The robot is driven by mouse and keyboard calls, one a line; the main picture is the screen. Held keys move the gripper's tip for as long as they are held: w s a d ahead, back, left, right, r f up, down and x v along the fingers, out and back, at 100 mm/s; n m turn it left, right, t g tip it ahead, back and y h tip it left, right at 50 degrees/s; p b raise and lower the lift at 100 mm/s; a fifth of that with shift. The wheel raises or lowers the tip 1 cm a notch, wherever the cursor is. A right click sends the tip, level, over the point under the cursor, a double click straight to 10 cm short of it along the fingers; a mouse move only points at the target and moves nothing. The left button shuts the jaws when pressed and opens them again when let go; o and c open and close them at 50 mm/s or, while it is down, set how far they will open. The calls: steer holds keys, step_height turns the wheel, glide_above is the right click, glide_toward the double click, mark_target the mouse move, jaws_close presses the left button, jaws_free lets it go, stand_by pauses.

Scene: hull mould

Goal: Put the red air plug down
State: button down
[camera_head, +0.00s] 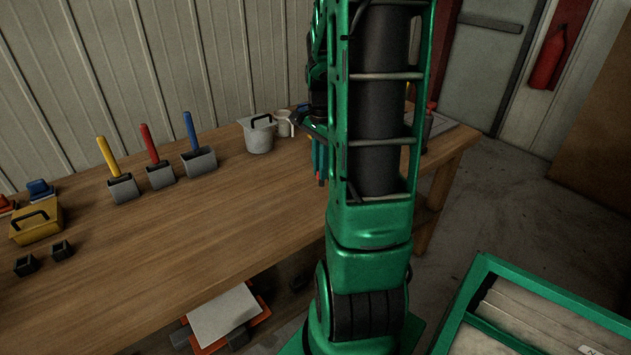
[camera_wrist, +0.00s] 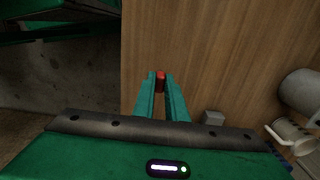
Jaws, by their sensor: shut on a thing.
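The red air plug (camera_wrist: 160,82) shows in the wrist view as a small red piece between the fingertips of my gripper (camera_wrist: 160,86). The two teal fingers are shut on it, one on each side. Below it is the brown wooden bench top (camera_wrist: 210,50); I cannot tell whether the plug touches the wood. In the head view the teal fingers of my gripper (camera_head: 320,160) point down over the bench (camera_head: 190,235), right of the grey pot, and are partly hidden by my arm.
A grey lidded pot (camera_head: 258,136) and a pale mug (camera_head: 283,123) stand left of my gripper. A small grey block (camera_wrist: 213,118) lies near the fingers. Scoops with yellow, red (camera_head: 150,145) and blue handles stand further left. The bench's front middle is clear.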

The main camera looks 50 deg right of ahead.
steer(key=shift+w+d+f, duration=0.15)
steer(key=shift+d+f, duration=0.2)
steer(key=shift+f, duration=1.9)
steer(key=c, duration=1.8)
jaws_free()
steer(key=shift+f, duration=0.1)
